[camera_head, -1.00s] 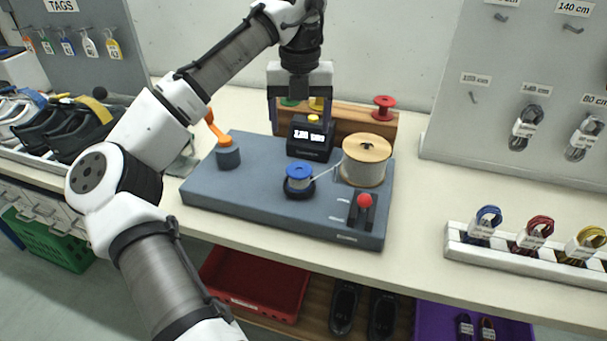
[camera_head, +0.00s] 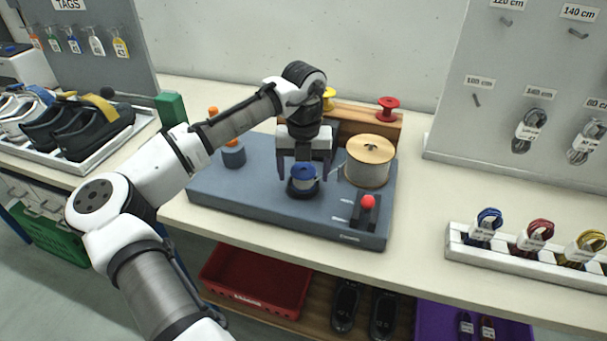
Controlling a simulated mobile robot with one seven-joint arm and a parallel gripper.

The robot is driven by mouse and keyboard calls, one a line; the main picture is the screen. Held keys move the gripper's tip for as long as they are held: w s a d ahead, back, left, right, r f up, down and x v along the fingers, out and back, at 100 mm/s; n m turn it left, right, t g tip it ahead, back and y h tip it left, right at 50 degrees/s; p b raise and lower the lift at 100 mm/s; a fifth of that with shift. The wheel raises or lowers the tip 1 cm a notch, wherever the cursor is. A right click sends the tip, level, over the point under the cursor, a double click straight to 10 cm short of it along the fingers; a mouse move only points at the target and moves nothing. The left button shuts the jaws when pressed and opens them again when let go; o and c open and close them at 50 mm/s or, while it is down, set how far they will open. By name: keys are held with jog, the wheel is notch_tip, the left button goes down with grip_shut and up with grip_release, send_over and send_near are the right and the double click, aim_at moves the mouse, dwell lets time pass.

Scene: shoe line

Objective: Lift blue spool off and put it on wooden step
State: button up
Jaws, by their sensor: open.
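The blue spool (camera_head: 303,173) sits upright on its dark holder on the grey-blue machine base (camera_head: 240,200). The wooden step (camera_head: 347,117) stands behind the machine, partly hidden by my arm. A red spool (camera_head: 388,106) and a yellow spool (camera_head: 328,98) stand on the step.
A large thread reel (camera_head: 367,160) stands close right of the blue spool, with a red-knobbed lever (camera_head: 367,202) in front. An orange-topped post (camera_head: 232,153) is at left. A white cord rack (camera_head: 520,252) lies on the table at right.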

jog(key=shift+f, duration=0.2)
jog(key=c, duration=1.2)
